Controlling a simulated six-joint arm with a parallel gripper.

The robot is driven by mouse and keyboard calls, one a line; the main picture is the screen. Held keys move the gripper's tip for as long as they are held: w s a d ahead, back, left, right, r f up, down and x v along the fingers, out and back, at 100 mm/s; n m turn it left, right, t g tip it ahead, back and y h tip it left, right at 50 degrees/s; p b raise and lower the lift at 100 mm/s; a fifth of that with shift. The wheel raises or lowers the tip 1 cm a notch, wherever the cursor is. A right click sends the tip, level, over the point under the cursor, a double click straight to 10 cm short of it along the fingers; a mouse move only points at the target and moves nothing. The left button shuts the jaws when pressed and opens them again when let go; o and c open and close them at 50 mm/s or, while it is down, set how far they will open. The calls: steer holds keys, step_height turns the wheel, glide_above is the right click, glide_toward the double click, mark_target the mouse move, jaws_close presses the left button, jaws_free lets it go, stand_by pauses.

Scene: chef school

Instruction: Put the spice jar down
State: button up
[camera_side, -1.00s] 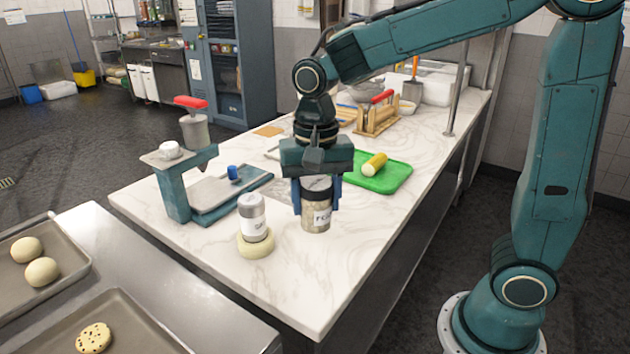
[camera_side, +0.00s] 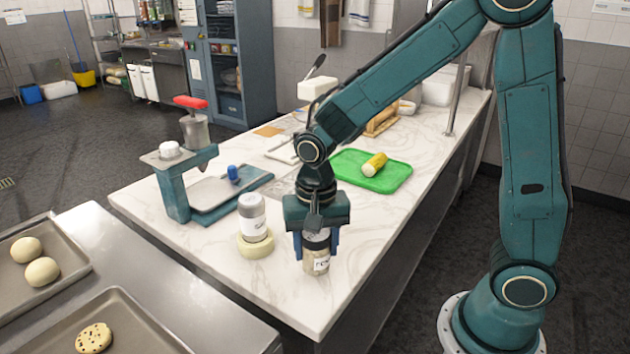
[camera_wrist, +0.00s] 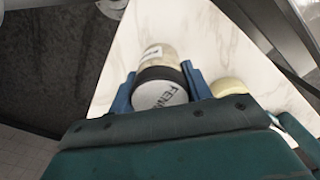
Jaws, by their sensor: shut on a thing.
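The spice jar (camera_side: 316,262) is a clear jar with a dark-rimmed lid, pale contents and a white label with dark letters. My gripper (camera_side: 315,240) points down and is shut on it from both sides, near the front of the marble counter. In the side view the jar is upright; I cannot tell whether its base touches the counter. In the wrist view the jar (camera_wrist: 160,75) sits between the blue fingers, its lettered lid towards the camera. The gripper hides part of its upper body in the side view.
A second, grey-capped jar (camera_side: 252,217) stands on a cream ring (camera_side: 255,246) just left of my gripper. A teal press (camera_side: 180,190) stands further left. A green board (camera_side: 392,180) with a yellow roll (camera_side: 374,164) lies behind. The marble counter (camera_side: 345,285) is clear to the right.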

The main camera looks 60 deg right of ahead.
mark_target(316, 257)
steer(key=shift+f, duration=1.4)
steer(key=shift+f, duration=0.1)
steer(key=o, duration=1)
steer(key=shift+o, duration=0.2)
step_height(316, 257, up, 12)
steer(key=shift+r, duration=0.15)
